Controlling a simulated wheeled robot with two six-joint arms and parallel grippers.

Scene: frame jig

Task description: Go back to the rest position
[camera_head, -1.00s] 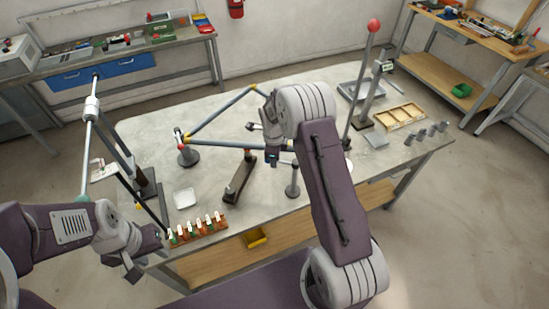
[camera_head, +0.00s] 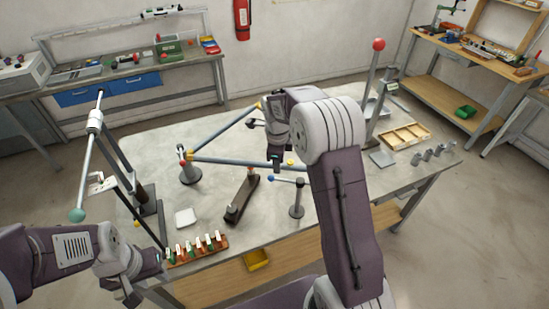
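My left gripper (camera_head: 145,280) is low at the left, beside the table's front left corner; its fingers are too small and turned away to read. My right gripper (camera_head: 276,160) points down over the middle of the table, near the right end of the lower grey tube (camera_head: 232,161). Its fingertips are dark and close together in the picture, and I see nothing clearly held. A second grey tube (camera_head: 225,125) slants up to the right from the same left corner joint, which rests at a stand (camera_head: 190,174). My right forearm hides part of the table.
A green-ball pole (camera_head: 87,165) stands near my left arm.

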